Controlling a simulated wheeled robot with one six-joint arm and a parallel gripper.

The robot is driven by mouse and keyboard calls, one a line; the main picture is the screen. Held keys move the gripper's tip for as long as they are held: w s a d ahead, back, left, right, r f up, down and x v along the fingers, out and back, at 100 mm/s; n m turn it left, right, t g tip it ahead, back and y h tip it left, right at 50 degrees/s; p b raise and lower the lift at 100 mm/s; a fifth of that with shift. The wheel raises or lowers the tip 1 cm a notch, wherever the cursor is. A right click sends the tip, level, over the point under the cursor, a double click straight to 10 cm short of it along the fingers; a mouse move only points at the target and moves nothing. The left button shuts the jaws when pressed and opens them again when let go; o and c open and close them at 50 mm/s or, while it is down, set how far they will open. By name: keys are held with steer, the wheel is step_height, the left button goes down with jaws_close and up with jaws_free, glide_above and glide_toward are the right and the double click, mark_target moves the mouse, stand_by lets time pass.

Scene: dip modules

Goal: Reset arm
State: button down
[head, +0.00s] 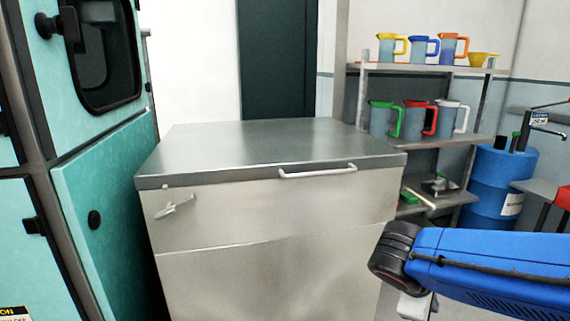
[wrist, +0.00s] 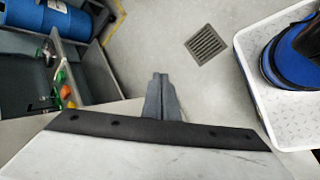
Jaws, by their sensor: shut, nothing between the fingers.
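My gripper shows in the wrist view (wrist: 158,78) as two grey fingers pressed together, shut and empty, pointing toward the grey floor. No object touches the fingertips. In the head view my blue arm (head: 490,262) reaches in from the right edge, with a black rounded joint at its left end. The fingers cannot be made out in that view. The arm is in front of and to the right of a steel cabinet (head: 270,215) with a flat closed top and a bar handle (head: 318,171).
A teal machine (head: 100,200) stands at left. Shelves (head: 425,142) at back right hold several coloured-handled jugs. A blue barrel (head: 500,183) stands beside them. In the wrist view, a floor drain (wrist: 208,45) lies in open floor, with a white tray-like surface (wrist: 290,128) at right.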

steer(key=s+a+r+m+t+y, duration=0.1)
steer(key=s+a+m+y, duration=0.1)
steer(key=s+m+y, duration=0.4)
steer(key=s+m, duration=0.1)
steer(key=m, duration=0.3)
steer(key=shift+s+a+m+y, duration=0.25)
steer(key=shift+a+m+y, duration=0.05)
steer(key=shift+a+m, duration=0.1)
stand_by(1.7)
